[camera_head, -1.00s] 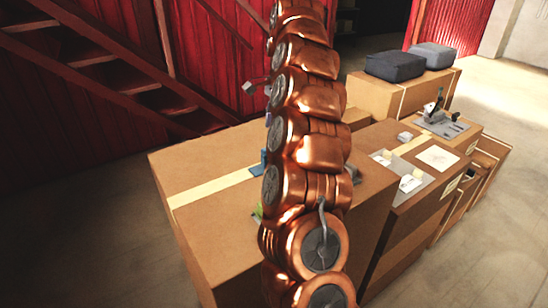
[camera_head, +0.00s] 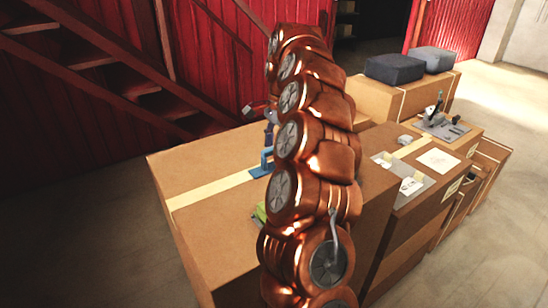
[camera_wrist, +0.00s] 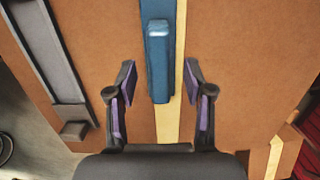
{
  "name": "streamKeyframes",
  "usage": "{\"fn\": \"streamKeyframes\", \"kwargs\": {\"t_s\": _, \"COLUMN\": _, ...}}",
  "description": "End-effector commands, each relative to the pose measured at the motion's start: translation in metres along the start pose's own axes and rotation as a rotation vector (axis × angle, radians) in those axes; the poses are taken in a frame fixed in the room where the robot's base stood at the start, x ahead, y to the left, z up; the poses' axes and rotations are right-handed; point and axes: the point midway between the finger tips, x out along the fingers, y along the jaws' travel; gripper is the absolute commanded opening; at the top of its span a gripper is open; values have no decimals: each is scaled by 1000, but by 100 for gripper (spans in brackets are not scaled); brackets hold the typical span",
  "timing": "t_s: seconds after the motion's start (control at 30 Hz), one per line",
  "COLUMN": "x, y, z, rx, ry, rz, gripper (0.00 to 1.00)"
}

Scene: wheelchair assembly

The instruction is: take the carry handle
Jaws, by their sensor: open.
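The carry handle is a blue bar on a blue base. In the head view, this blue handle (camera_head: 266,160) stands on the large cardboard box, partly hidden by my arm. In the wrist view, the blue handle (camera_wrist: 158,60) runs down from the top edge to between my fingertips. My gripper (camera_wrist: 159,72) is open and empty, with a purple-padded finger on each side of the handle and a gap to each. In the head view, my gripper (camera_head: 268,132) shows only in part, just above the handle.
The cardboard box (camera_head: 205,160) has a pale tape strip (camera_wrist: 168,122). A long grey part (camera_wrist: 45,55) lies left of the handle in the wrist view. A green item (camera_head: 259,212) sits near the arm. More boxes with parts (camera_head: 412,180) stand at right.

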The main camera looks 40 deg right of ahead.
Motion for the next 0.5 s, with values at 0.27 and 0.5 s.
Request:
{"fn": "streamKeyframes", "kwargs": {"t_s": 0.27, "x": 18, "y": 0, "z": 0, "rx": 0, "ry": -2, "rz": 2, "gripper": 52}}
{"fn": "streamKeyframes", "kwargs": {"t_s": 0.5, "x": 20, "y": 0, "z": 0, "rx": 1, "ry": -1, "rz": 1, "gripper": 52}}
